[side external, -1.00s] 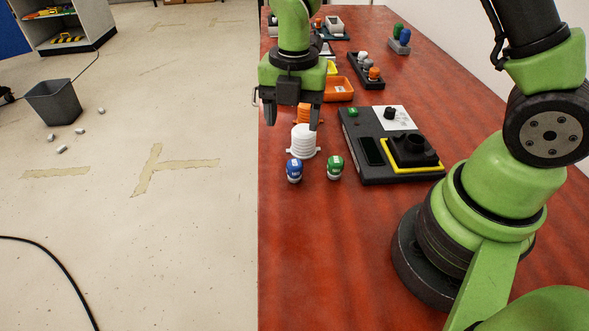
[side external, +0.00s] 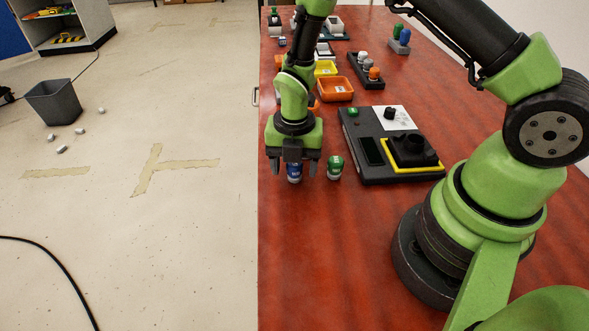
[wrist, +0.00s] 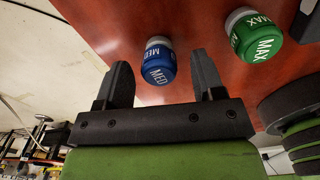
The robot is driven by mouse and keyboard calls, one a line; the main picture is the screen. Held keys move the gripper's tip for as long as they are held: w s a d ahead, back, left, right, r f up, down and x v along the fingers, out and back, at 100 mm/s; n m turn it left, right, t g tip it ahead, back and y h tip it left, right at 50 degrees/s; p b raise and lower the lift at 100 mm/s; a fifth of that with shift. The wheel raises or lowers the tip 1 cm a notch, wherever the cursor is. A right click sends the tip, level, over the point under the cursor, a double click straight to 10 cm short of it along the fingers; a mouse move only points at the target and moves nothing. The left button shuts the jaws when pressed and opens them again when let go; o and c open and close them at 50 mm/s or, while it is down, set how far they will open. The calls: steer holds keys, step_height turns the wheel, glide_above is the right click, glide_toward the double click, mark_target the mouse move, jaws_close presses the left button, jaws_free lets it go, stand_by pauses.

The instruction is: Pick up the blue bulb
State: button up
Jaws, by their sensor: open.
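The blue bulb (side external: 294,173), marked MED in white, stands on the red table near its left edge. My gripper (side external: 293,170) is right over it, fingers pointing down, one on either side of the bulb in the side view. In the wrist view the blue bulb (wrist: 159,64) shows between and a little beyond the tips of the open fingers (wrist: 163,72), with no contact visible. The gripper hides the bulb's top in the side view.
A green bulb (side external: 335,167) marked MAX stands close on the right, near the right finger. A black device (side external: 372,170) with a yellow-edged panel lies further right. Orange (side external: 335,90) and yellow trays lie behind. The front of the table is clear.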

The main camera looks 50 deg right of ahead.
steer(key=c, duration=1)
steer(key=shift+r, duration=0.1)
